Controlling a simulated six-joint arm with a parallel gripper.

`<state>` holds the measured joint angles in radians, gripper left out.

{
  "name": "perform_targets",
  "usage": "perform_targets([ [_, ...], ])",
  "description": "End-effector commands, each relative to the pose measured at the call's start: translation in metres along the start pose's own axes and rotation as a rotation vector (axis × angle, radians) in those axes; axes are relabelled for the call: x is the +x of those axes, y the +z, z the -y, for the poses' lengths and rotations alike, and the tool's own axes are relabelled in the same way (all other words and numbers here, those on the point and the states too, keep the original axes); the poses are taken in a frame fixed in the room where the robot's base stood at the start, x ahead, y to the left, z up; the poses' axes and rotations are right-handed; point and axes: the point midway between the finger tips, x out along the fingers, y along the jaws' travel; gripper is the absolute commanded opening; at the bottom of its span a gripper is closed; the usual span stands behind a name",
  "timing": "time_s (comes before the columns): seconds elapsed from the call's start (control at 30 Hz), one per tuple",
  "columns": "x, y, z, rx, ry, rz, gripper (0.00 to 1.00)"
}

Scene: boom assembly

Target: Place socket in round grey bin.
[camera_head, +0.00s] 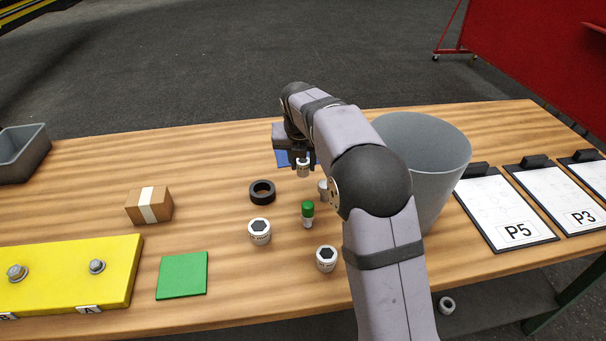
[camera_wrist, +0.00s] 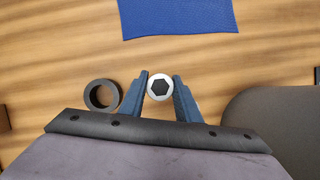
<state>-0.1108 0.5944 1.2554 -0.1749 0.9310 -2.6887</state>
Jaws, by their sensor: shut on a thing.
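My gripper (camera_head: 302,160) is shut on a small white socket (camera_head: 303,169) and holds it over the table near the blue mat. In the wrist view the socket (camera_wrist: 160,87) shows its black hexagonal face between the blue fingers of my gripper (camera_wrist: 160,90). The round grey bin (camera_head: 432,142) stands to the right of my gripper, partly hidden behind my arm. A large grey rounded shape at the right of the wrist view looks like the bin (camera_wrist: 270,125). The bin's bottom is hidden.
Similar white sockets (camera_head: 260,232) (camera_head: 326,259), a green-topped piece (camera_head: 307,213) and a black ring (camera_head: 262,191) stand in front. A cardboard box (camera_head: 150,205), green mat (camera_head: 182,276) and yellow block (camera_head: 70,275) are left. Clipboards (camera_head: 505,208) lie right of the bin.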

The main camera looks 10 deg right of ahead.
Motion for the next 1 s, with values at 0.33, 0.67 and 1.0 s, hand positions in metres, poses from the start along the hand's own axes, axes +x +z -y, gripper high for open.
perform_targets([
  [0.33,-0.037,0.016,0.000,-0.001,0.000,0.002,0.00],
  [0.67,-0.043,0.018,0.002,0.015,-0.005,0.002,0.00],
  [1.0,-0.102,0.034,0.048,0.348,-0.142,0.006,0.00],
])
